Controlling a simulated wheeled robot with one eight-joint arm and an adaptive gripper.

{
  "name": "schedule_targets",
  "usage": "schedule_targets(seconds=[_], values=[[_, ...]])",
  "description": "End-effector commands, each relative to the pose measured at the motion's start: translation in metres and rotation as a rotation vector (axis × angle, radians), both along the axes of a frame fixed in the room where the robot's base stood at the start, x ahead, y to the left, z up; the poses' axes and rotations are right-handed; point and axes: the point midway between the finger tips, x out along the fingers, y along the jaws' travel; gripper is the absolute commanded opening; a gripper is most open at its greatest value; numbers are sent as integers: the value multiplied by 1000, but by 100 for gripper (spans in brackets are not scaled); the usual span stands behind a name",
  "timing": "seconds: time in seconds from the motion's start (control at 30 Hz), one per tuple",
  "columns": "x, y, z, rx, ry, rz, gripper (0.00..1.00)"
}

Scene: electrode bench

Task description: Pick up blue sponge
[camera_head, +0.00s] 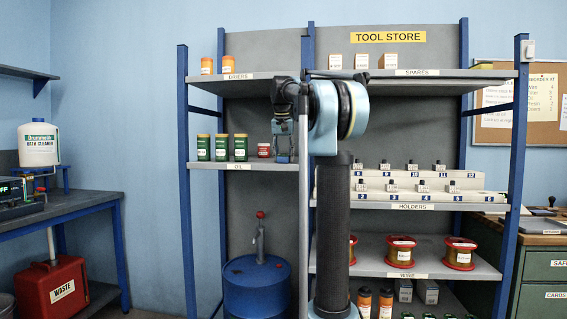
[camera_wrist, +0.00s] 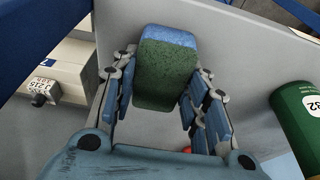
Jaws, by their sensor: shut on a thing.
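The blue sponge (camera_wrist: 167,70) is in the wrist view, with a blue band at its upper edge and a dark green face towards the camera. My gripper (camera_wrist: 164,90) is around it, with the jointed blue-grey fingers on its left and right sides, shut on it. In the head view my gripper (camera_head: 284,145) is at the oil shelf, right of the red tin.
In the head view, green oil cans (camera_head: 221,147) and the red tin (camera_head: 264,150) stand left of my gripper on the oil shelf (camera_head: 215,165). A green can (camera_wrist: 298,122) is close at right in the wrist view. A shelf post is close by.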

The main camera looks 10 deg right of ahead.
Motion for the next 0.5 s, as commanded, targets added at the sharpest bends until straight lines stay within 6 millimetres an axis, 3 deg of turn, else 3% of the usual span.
schedule_targets(seconds=[0.33,0.5], values=[[0,0,1,0,0,0,33],[0,0,13,0,0,0,33]])
